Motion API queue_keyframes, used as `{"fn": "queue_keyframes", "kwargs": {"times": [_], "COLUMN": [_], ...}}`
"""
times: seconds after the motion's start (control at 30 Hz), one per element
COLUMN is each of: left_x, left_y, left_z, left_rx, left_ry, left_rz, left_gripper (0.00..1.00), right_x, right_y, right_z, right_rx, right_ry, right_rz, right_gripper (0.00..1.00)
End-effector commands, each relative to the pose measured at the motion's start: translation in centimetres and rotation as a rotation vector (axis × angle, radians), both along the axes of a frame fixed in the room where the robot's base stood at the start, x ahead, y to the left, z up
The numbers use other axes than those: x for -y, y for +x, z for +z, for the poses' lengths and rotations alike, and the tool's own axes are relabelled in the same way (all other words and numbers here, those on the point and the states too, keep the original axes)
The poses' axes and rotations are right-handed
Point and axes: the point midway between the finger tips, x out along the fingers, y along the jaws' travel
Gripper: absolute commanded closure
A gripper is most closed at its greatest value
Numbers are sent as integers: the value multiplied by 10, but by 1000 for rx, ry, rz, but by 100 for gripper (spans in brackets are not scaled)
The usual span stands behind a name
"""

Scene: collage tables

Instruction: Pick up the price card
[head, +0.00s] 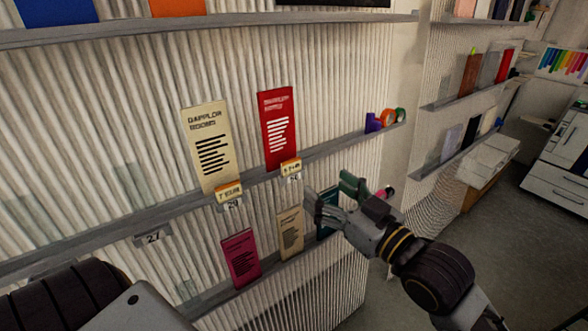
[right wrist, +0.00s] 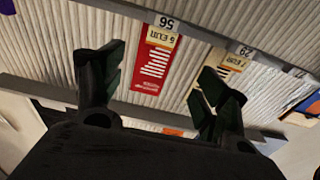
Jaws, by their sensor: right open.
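Two small cream-and-orange price cards sit at the front edge of the middle shelf. One price card (head: 229,193) is below the tall cream leaflet (head: 206,148), above the number 29. The other price card (head: 291,168) is below the red leaflet (head: 278,125). My right gripper (head: 331,194) is open and empty, just right of and below that second card, apart from it. In the right wrist view, upside down, this card (right wrist: 161,38) shows beyond and between the open fingers (right wrist: 162,62), and the other card (right wrist: 235,62) shows near the right finger.
The middle shelf (head: 180,201) runs along the ribbed wall. Tape rolls (head: 400,115) sit at its right end. A lower shelf (head: 222,292) holds a magenta leaflet (head: 241,258), a tan leaflet (head: 290,233) and a teal one partly behind my gripper. Floor is clear at right.

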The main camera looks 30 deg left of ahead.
Motion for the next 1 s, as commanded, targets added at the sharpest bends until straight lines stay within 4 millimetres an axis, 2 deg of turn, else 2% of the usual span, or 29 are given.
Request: {"fn": "queue_keyframes", "kwargs": {"times": [0.47, 1.0], "left_x": [0, 0], "left_y": [0, 0], "left_z": [2, 11], "left_rx": [0, 1], "left_ry": [0, 0], "left_rz": [0, 0], "left_gripper": [68, 68], "right_x": [-7, -51], "right_y": [4, 22], "right_z": [0, 1], "right_rx": [-2, -1], "right_ry": [1, 1], "right_rz": [-2, -2], "right_gripper": [26, 26]}}
